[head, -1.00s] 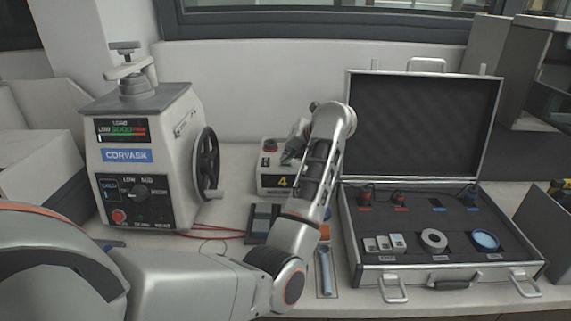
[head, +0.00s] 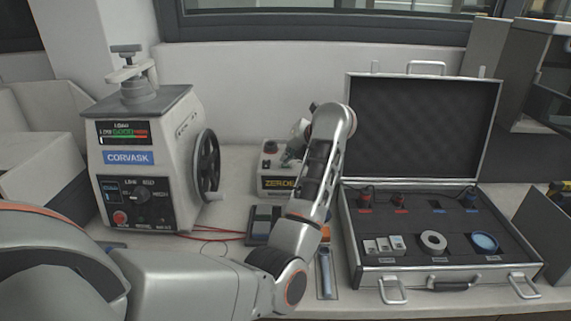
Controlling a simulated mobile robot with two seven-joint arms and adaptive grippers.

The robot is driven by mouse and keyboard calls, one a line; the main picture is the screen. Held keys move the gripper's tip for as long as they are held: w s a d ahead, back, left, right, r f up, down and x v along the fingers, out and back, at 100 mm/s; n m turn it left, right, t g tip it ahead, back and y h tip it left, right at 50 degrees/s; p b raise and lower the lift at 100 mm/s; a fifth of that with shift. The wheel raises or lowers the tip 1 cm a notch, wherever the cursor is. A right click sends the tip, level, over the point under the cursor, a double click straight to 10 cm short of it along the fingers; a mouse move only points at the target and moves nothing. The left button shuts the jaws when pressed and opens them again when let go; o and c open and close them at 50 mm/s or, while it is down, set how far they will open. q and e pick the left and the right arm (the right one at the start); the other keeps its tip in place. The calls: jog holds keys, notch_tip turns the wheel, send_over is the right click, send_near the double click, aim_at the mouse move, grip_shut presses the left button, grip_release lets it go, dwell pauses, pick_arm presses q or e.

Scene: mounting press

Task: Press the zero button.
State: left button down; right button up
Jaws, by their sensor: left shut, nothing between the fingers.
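A small cream box (head: 264,170) stands against the back wall in the middle of the bench. Its dark front display (head: 278,184) shows yellow letters reading "ZEROE", with the end of the word hidden behind my arm. A dark reddish knob (head: 270,147) sits on the left of its top. My left gripper (head: 288,159) is shut and empty, pointing down at the box top, right of this knob. I cannot make out the zero button, and contact under the fingertips is too small to tell. My right gripper is not in view.
A CORVASK press (head: 149,120) with a handwheel (head: 207,164) stands to the left. An open case (head: 350,240) with leads and small parts lies to the right. Red wires (head: 205,238) and a blue-handled tool (head: 325,272) lie on the bench in front.

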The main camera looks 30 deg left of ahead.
aim_at(288, 166)
pick_arm(q)
jog(key=shift+r, duration=0.35)
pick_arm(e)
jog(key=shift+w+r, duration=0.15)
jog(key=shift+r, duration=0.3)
pick_arm(q)
notch_tip(288, 166, up, 4)
jog(key=p, duration=0.3)
jog(key=shift+f, duration=0.1)
jog(key=shift+d+r+p, duration=0.1)
jog(key=shift+r+p, duration=0.5)
jog(key=shift+p, duration=0.1)
jog(key=shift+f, duration=0.1)
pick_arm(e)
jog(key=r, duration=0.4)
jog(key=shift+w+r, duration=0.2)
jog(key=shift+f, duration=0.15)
pick_arm(q)
jog(key=shift+f, duration=0.1)
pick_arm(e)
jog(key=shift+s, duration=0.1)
